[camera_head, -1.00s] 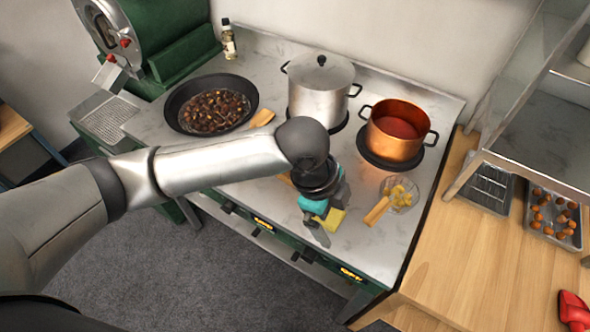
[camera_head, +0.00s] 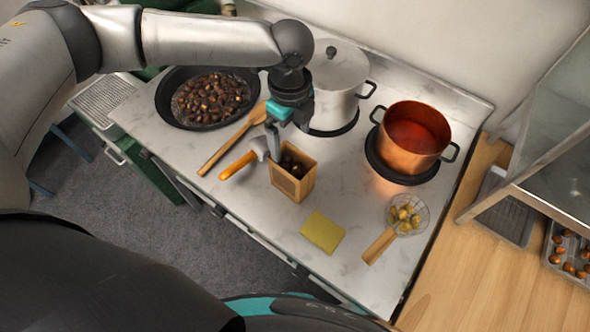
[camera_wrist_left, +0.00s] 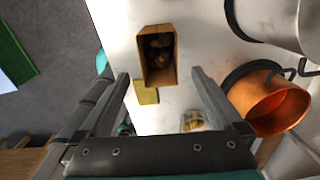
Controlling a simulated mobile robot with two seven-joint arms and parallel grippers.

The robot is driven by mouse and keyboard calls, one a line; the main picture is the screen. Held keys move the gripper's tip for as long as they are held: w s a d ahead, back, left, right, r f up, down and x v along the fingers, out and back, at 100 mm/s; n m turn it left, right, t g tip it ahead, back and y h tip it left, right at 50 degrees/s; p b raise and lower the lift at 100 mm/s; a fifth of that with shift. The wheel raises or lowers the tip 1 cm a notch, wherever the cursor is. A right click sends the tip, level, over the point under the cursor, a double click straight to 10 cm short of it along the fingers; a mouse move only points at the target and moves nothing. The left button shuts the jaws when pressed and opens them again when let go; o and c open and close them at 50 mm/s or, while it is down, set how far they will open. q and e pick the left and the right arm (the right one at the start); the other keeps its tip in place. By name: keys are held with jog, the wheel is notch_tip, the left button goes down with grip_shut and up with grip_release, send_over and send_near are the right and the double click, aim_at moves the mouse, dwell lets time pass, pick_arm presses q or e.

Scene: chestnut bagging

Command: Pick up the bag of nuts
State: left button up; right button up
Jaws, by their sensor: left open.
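The bag of nuts (camera_head: 293,187) is a small brown open-topped bag standing upright on the marble counter, with dark chestnuts inside. My left gripper (camera_head: 284,135) is open and empty, just above and behind the bag, pointing down at the counter. In the left wrist view, the bag (camera_wrist_left: 160,80) shows from above, ahead of and between the two spread fingers of the left gripper (camera_wrist_left: 160,75). Whether a finger touches the bag is unclear. My right gripper is not in view.
An orange-handled tool (camera_head: 238,165) and a wooden spoon (camera_head: 230,142) lie left of the bag. A yellow sponge (camera_head: 322,232) and a strainer (camera_head: 408,213) lie right. A chestnut pan (camera_head: 180,118), steel pot (camera_head: 338,90) and copper pot (camera_head: 408,145) stand behind.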

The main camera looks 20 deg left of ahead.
pick_arm(q)
send_near(293, 171)
jog(key=s+r, duration=0.3)
jog(key=s, duration=0.1)
jog(key=shift+w+d+f, duration=0.1)
jog(key=shift+d+f, duration=0.05)
jog(key=shift+f, duration=0.85)
jog(key=shift+s+d+f, duration=0.1)
jog(key=shift+d+f, duration=0.1)
jog(key=shift+f, duration=0.85)
jog(key=shift+w+d+f, duration=0.1)
jog(key=shift+d+f, duration=0.05)
jog(key=shift+f, duration=0.85)
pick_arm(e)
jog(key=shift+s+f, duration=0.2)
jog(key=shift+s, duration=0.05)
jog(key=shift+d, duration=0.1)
pick_arm(q)
jog(key=c, duration=1.4)
jog(key=shift+c, duration=0.2)
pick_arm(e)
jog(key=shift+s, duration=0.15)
pick_arm(q)
jog(key=shift+r, duration=0.1)
